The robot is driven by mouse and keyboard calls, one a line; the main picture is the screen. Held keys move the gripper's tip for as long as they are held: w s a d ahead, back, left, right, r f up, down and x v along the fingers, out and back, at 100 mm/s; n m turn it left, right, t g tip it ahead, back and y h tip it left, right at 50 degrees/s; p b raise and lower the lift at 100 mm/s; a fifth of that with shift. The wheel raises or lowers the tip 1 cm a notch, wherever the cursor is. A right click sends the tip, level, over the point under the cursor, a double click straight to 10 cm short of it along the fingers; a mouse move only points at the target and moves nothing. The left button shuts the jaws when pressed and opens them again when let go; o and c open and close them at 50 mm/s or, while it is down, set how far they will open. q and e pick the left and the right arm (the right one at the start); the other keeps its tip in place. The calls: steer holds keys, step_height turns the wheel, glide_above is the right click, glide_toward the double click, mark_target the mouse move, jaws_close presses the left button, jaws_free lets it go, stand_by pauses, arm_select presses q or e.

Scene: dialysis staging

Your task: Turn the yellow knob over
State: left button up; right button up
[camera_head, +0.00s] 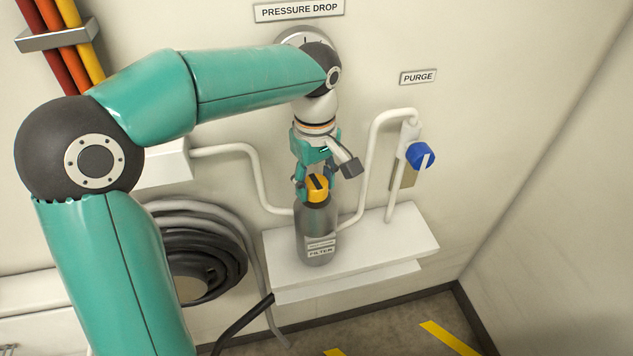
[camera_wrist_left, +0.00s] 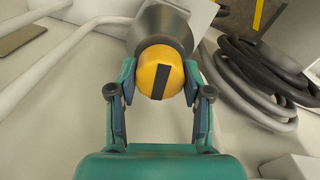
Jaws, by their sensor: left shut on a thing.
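The yellow knob (camera_head: 317,188) sits on top of the grey filter canister (camera_head: 317,226), which stands on a white wall shelf. The knob has a black bar across its face. In the left wrist view the knob (camera_wrist_left: 159,72) lies between the fingertips, with the bar tilted slightly from the finger direction. My left gripper (camera_head: 316,186) reaches the knob from above and behind, shut on it with a finger on each side. In the left wrist view the gripper (camera_wrist_left: 159,88) has its tips beside the knob. My right gripper is not in view.
A blue knob (camera_head: 421,157) is on the pipe at the right, under the PURGE label (camera_head: 418,77). White pipes (camera_head: 250,155) run along the wall to the canister. The white shelf (camera_head: 400,245) is bare at its right. Coiled dark hose (camera_head: 215,255) hangs at the left.

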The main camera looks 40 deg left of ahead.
mark_target(316, 182)
arm_select(q)
steer(key=shift+n, duration=1.9)
steer(key=o, duration=1.2)
steer(key=shift+c, duration=0.2)
step_height(316, 182, up, 12)
steer(key=shift+f, duration=0.1)
